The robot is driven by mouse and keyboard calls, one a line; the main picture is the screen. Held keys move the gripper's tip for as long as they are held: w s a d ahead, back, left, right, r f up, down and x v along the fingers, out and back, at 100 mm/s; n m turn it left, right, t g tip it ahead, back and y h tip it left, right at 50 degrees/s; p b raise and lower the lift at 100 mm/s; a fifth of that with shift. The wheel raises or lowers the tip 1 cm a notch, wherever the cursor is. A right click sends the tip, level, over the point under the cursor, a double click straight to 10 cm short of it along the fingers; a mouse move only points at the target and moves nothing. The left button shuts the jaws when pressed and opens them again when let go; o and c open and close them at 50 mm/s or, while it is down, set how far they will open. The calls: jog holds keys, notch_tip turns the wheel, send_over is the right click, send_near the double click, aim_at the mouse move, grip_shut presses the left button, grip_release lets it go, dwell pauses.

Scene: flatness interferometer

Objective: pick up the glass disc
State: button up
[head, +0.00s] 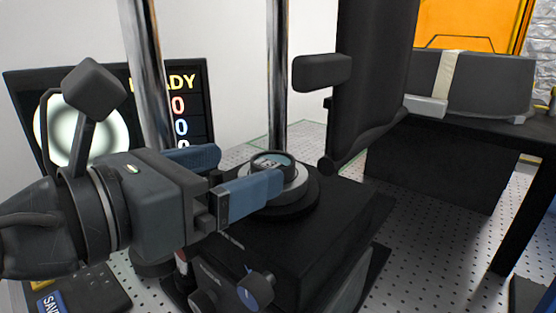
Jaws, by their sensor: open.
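The glass disc (272,162) appears as a small round, dark-rimmed piece with a glassy top. It sits on a light ring on the round black stage (300,198) of the instrument. My gripper (236,172) comes in from the left with its two blue-grey fingers spread apart. The near finger reaches in front of the stage and hides part of its left side. The far finger ends a little left of and behind the disc. The gripper is empty, and I cannot tell whether either finger touches the disc.
A monitor (195,105) is behind my arm. Adjusting knobs (258,287) sit at the front, with a keypad (85,290) lower left. A dark bench (460,135) stands right.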

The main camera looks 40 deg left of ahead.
aim_at(263, 164)
jog(key=w, duration=0.2)
jog(key=w+f, duration=0.1)
jog(key=w, duration=0.2)
jog(key=shift+d+f+p, duration=0.1)
jog(key=shift+d+p, duration=0.1)
jog(key=shift+p, duration=0.1)
jog(key=shift+s, duration=0.1)
jog(key=c, duration=1.2)
